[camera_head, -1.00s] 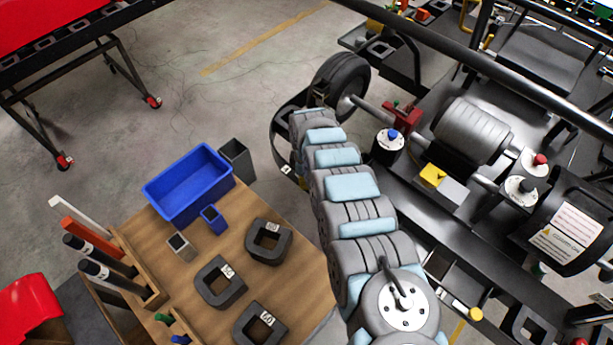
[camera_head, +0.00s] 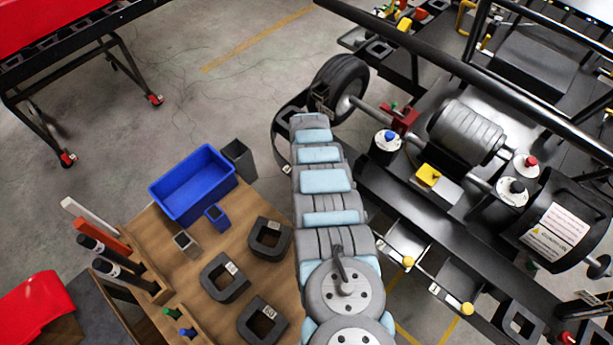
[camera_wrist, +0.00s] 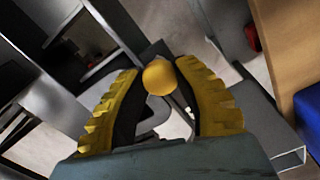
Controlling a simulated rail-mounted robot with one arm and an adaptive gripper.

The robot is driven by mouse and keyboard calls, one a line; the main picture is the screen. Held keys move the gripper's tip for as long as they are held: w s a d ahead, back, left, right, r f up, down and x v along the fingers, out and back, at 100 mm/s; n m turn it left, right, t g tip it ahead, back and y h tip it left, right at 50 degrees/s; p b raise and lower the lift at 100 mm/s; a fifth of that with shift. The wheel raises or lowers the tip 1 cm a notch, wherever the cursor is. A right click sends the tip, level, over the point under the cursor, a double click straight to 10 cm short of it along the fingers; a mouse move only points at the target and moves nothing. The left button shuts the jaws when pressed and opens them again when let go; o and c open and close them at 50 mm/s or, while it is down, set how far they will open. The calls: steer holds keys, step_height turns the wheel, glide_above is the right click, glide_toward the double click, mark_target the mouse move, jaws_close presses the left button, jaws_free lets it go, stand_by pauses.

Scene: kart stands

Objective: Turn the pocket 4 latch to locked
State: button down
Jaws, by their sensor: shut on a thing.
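In the wrist view, my gripper (camera_wrist: 168,80) has its two yellow ribbed fingers closed on a round yellow knob (camera_wrist: 158,78), which sits between the fingertips. In the head view my arm covers the gripper and the held knob. Two other yellow knobs, a nearer one (camera_head: 467,308) and a farther one (camera_head: 408,262), stand along the row of pockets (camera_head: 437,266) beside the kart. I cannot read a pocket number or a lock mark at the held knob.
A wooden bench (camera_head: 196,265) with a blue bin (camera_head: 193,184) and dark weight blocks (camera_head: 225,278) lies left of my arm. The kart frame (camera_head: 395,205) and its wheel (camera_head: 343,82) lie to the right and ahead. The floor at upper left is mostly clear.

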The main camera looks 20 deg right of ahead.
steer(key=m, duration=0.4)
steer(key=shift+f+m, duration=0.1)
steer(key=shift+m, duration=0.3)
stand_by(0.4)
steer(key=c, duration=0.7)
jaws_free()
steer(key=shift+r, duration=0.2)
steer(key=shift+w+r, duration=0.1)
steer(key=shift+r, duration=1.25)
step_height(320, 180, up, 9)
